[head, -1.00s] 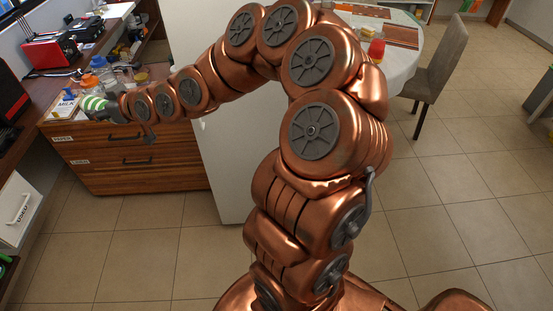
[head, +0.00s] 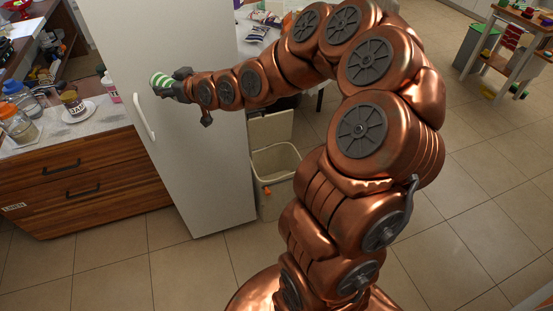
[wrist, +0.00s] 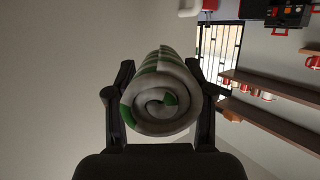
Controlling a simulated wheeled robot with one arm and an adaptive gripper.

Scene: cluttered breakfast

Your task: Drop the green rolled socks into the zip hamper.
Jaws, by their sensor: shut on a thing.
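The green and white striped rolled socks (head: 161,81) are held in my gripper (head: 168,83), in front of the tall white fridge in the head view. In the wrist view the socks (wrist: 160,100) show their spiral end, with a finger of my gripper (wrist: 159,82) on each side. A cream hamper (head: 274,185) with a raised lid and an orange tab stands on the floor right of the fridge, lower than the socks and apart from them. Its opening shows in part; its zip is not clear. My arm is close to its right side.
The white fridge (head: 180,150) with its long handle stands between the counter and the hamper. The counter (head: 75,135) at left holds jars, a plate and a bottle. A table is partly hidden behind my arm. Tiled floor (head: 180,275) in front is clear.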

